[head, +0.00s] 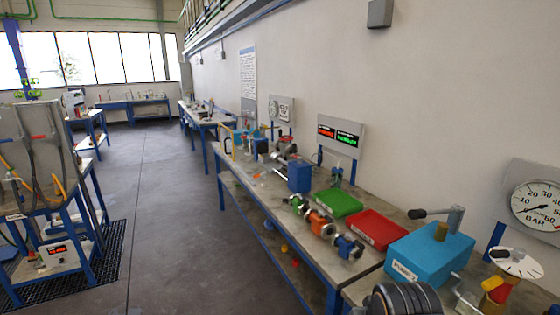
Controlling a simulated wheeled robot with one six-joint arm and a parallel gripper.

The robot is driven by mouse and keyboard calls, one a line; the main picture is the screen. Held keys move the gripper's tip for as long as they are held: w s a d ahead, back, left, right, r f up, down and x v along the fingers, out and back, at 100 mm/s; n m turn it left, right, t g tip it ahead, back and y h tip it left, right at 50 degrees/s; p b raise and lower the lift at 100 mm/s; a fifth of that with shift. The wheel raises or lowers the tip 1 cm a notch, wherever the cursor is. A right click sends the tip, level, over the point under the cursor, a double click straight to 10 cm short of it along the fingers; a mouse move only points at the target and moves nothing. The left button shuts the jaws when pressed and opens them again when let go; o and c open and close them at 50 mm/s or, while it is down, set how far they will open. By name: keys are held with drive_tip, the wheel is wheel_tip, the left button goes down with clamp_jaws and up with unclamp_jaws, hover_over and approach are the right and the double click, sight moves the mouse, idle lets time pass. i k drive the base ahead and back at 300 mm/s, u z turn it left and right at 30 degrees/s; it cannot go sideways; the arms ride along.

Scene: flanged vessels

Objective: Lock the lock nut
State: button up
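I cannot pick out the lock nut for certain in the head view. A row of small flanged fittings lies on the long workbench (259,196). Among them are a green fitting (298,204), an orange and grey fitting (319,223) and a blue fitting with an orange ring (348,246). They are too small to tell any nut or its position. My gripper does not show in this view, so its state and its place relative to the fittings are hidden.
A green tray (338,202), a red tray (374,228) and a blue pump box (430,252) stand on the benches along the wall. A round gauge (538,207) is at right.

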sight(502, 276)
drive_tip(key=z, duration=1.4)
